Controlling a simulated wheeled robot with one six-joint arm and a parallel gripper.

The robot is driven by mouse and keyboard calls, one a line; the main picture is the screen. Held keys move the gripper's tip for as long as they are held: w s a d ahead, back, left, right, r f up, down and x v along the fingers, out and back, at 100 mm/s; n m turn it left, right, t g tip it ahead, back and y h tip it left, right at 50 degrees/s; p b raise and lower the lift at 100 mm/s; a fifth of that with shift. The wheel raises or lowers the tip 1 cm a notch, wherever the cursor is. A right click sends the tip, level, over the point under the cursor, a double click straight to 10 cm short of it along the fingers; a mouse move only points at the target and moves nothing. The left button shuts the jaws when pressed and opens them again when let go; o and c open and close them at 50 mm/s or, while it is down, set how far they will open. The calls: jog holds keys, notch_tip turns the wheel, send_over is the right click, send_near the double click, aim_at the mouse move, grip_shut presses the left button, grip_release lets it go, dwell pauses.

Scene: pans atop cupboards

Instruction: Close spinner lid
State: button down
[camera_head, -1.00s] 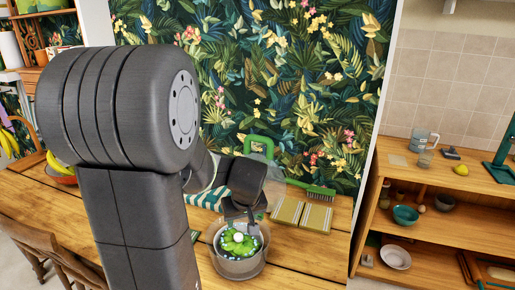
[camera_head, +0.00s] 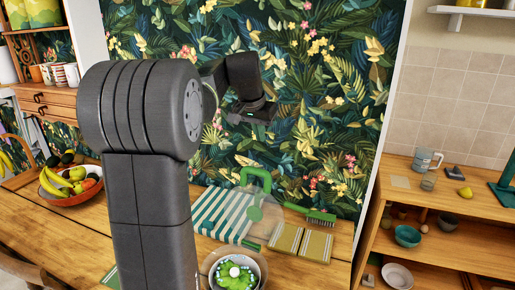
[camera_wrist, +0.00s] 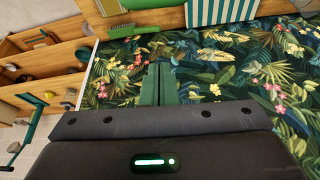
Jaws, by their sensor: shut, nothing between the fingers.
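The spinner bowl (camera_head: 212,262) stands on the wooden table at the bottom of the head view, cut off by the frame edge, with a green and white insert inside. The clear spinner lid (camera_head: 237,218), with a green handle (camera_head: 256,178), stands raised behind the bowl, so the bowl is open on top. Whether the lid is joined to the bowl is unclear. My gripper (camera_head: 258,118) is high above the lid, in front of the wallpaper, touching nothing. Its two fingers (camera_wrist: 158,85) are together and empty in the wrist view.
A striped cloth (camera_head: 212,212) lies left of the lid. A fruit bowl (camera_head: 72,197) stands at the table's left. A wooden shelf unit (camera_head: 430,247) stands at the right.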

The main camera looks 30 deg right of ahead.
notch_tip(320, 180, down, 9)
jog(key=p, duration=0.2)
jog(key=shift+s+a+f, duration=0.15)
jog(key=shift+s+a, duration=0.05)
jog(key=shift+a, duration=0.05)
dwell(0.3)
jog(key=shift+s+a, duration=0.1)
jog(key=shift+s, duration=0.05)
